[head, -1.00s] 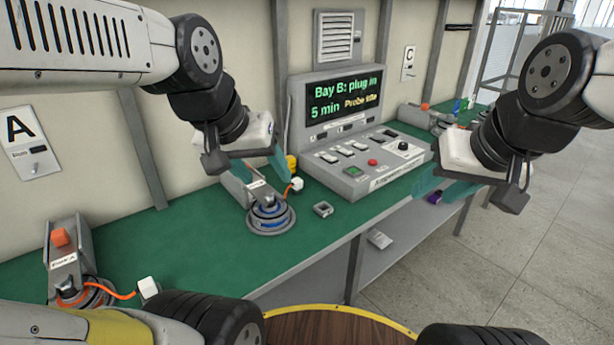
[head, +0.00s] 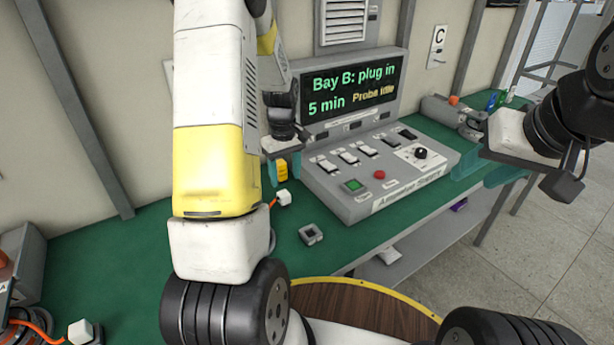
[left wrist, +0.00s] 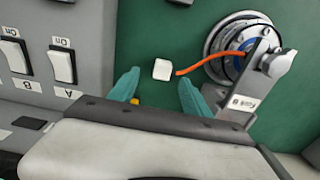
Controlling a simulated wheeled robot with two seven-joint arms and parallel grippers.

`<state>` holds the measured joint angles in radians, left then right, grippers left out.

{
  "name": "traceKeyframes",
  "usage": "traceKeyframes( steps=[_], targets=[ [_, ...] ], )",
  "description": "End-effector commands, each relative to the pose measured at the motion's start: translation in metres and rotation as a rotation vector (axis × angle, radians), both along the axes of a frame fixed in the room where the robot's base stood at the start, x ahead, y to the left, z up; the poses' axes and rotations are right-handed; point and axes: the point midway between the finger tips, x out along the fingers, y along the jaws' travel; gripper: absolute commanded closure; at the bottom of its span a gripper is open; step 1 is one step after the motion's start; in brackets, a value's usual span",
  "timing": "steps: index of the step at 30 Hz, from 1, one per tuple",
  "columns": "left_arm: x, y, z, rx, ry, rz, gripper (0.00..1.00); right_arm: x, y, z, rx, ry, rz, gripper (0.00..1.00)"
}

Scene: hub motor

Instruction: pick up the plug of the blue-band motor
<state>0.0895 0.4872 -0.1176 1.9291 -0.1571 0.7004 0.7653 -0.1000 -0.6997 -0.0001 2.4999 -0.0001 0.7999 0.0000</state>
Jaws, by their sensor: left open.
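My left arm mostly hides this motor in the head view. My right gripper (head: 487,172) is open and empty over the bench's right part.
The control console (head: 375,165) with switches stands close to the right of my left gripper. A small grey socket-like block (head: 311,234) lies on the green bench (head: 120,255). Another white plug (head: 81,332) on an orange cable is at lower left.

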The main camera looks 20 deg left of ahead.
Motion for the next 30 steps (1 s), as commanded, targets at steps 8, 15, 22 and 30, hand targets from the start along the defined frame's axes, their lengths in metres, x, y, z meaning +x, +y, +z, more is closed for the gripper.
traceKeyframes(
  steps=[8, 15, 22, 30],
  targets=[
    [-0.001, 0.003, -0.031, 0.000, 0.008, 0.006, 0.44, 0.000, 0.000, 0.000, 0.000, 0.000, 0.000, 0.60],
    [-0.002, 0.010, -0.065, 0.000, 0.007, 0.004, 0.44, 0.000, 0.000, 0.000, 0.000, 0.000, 0.000, 0.60],
    [-0.001, 0.010, -0.080, 0.000, 0.003, 0.004, 0.44, 0.000, 0.000, 0.000, 0.000, 0.000, 0.000, 0.60],
    [-0.001, 0.010, -0.080, 0.000, 0.003, 0.004, 0.63, 0.000, 0.000, 0.000, 0.000, 0.000, 0.000, 0.60]
  ],
)
